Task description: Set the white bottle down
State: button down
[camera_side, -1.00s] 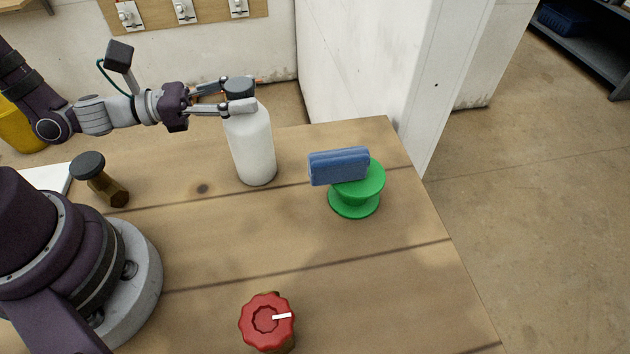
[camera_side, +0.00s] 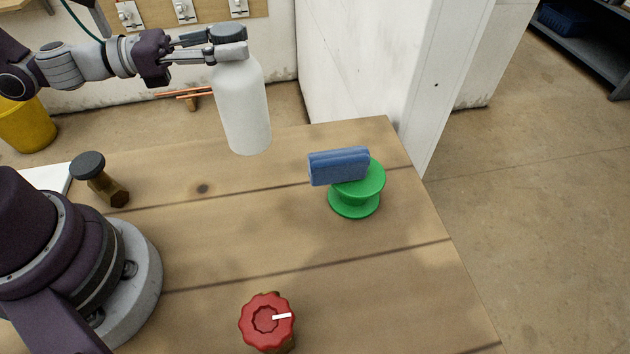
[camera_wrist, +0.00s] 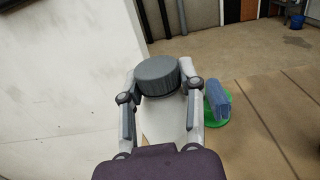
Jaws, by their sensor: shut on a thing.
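The white bottle (camera_side: 243,108) has a dark grey cap and hangs nearly upright, slightly tilted, with its base above the wooden table (camera_side: 330,270). My gripper (camera_side: 230,46) is shut on the bottle at its neck, just below the cap. In the wrist view the grey cap (camera_wrist: 158,76) sits between the two fingers, and the white body (camera_wrist: 164,122) shows below it. The rest of the bottle is hidden there by the cap and my gripper.
A blue sponge-like block (camera_side: 339,166) rests on a green spool-shaped stand (camera_side: 355,203) right of the bottle. A red knob (camera_side: 267,321) is at the front. A brown, dark-capped object (camera_side: 100,180) is at left. A white wall (camera_side: 365,65) rises behind the table's right back edge.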

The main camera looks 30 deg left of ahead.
aim_at(226, 28)
notch_tip(226, 28, up, 3)
jog(key=shift+r, duration=0.1)
jog(key=r, duration=0.5)
jog(key=shift+d+r, duration=0.15)
jog(key=shift+d, duration=0.05)
jog(key=d+f+m+g+h, duration=0.3)
jog(key=d+m+g, duration=0.15)
jog(key=d, duration=1.45)
jog(key=s+d+r+m+g+h, duration=0.2)
jog(key=s+d+r+g, duration=0.15)
jog(key=s+d, duration=0.8)
notch_tip(226, 28, down, 16)
jog(key=w+d, duration=0.1)
jog(key=shift+w+d+r+y, duration=0.2)
jog(key=shift+w+d+y, duration=0.1)
jog(key=shift+d, duration=0.05)
jog(key=shift+f, duration=0.1)
